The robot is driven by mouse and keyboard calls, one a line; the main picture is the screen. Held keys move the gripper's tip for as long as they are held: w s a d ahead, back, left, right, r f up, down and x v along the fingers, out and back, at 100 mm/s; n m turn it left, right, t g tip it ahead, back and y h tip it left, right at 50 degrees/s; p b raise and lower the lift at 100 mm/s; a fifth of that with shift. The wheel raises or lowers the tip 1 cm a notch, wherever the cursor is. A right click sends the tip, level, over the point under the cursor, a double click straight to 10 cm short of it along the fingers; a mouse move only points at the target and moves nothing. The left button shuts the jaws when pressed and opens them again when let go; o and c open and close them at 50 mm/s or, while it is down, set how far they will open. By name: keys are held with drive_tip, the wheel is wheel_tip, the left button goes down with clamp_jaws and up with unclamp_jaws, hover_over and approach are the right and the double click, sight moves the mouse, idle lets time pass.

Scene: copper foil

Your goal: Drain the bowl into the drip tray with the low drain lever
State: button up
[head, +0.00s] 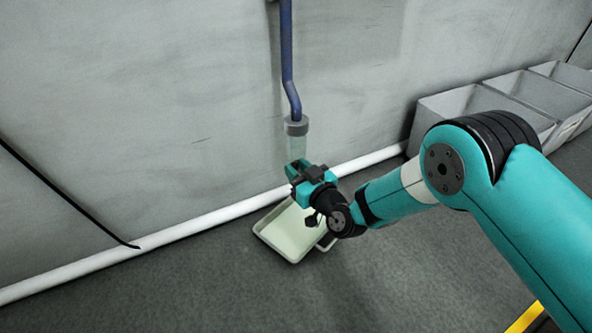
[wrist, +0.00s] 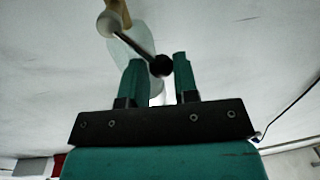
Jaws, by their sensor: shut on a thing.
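The clear bowl (head: 297,148) hangs under a grey collar at the end of a blue pipe by the wall. My gripper (head: 297,170) is at the bowl's lower end and hides that part in the head view. In the wrist view, the drain lever (wrist: 138,45) is a thin dark rod with a black knob, slanting down from a pale round end. My gripper (wrist: 160,72) is shut on the lever's knob end, between its teal fingers. The drip tray (head: 262,238) lies on the floor below, partly hidden by my arm; its inside looks pale green.
The blue pipe (head: 287,50) runs down the grey wall. A white pipe (head: 120,252) runs along the foot of the wall. Grey bins (head: 455,104) stand at the right by the wall. A black cable (head: 70,193) hangs at the left. The floor in front of the tray is clear.

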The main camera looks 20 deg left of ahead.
drive_tip(key=shift+w+d+r+m+p, duration=0.2)
drive_tip(key=shift+m+p, duration=0.25)
drive_tip(key=shift+m, duration=0.45)
drive_tip(key=shift+w+d+m, duration=0.15)
drive_tip(key=shift+w+m, duration=0.05)
drive_tip(key=shift+m, duration=0.4)
drive_tip(key=shift+w+d+m, duration=0.15)
drive_tip(key=shift+m, duration=0.45)
drive_tip(key=o, duration=0.8)
drive_tip(key=shift+a, duration=0.1)
drive_tip(key=shift+o, duration=0.6)
drive_tip(key=shift+d+t, duration=0.2)
drive_tip(key=shift+t, duration=0.1)
drive_tip(key=p+v, duration=1.7)
drive_tip(key=p, duration=0.9)
drive_tip(key=shift+d, duration=0.15)
